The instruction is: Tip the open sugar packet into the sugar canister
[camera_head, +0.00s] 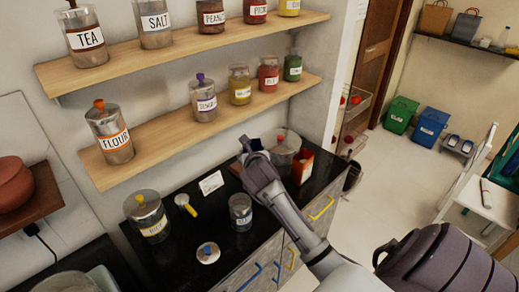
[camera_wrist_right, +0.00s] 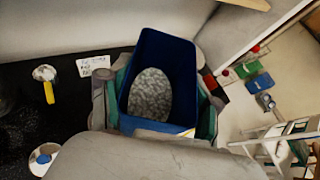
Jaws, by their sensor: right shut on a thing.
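My right gripper (camera_head: 248,153) is above the black counter and comes in from the lower right. In the right wrist view its fingers are shut on the sides of a dark blue open packet (camera_wrist_right: 166,50) with pale grainy contents at the bottom. The packet is mostly hidden by the gripper in the head view. A clear, lidless canister (camera_head: 240,212) stands upright on the counter, nearer the front than the gripper; its label is too small to read. A loose round lid with a blue knob (camera_head: 208,253) lies beside it. My left gripper is not in view.
A lidded canister (camera_head: 150,217), a yellow-handled scoop (camera_head: 186,205) and a white card (camera_head: 211,183) are on the counter. A red box (camera_head: 302,165) and a lidded canister (camera_head: 286,147) stand behind my arm. Shelves with labelled jars (camera_head: 190,117) overhang the counter.

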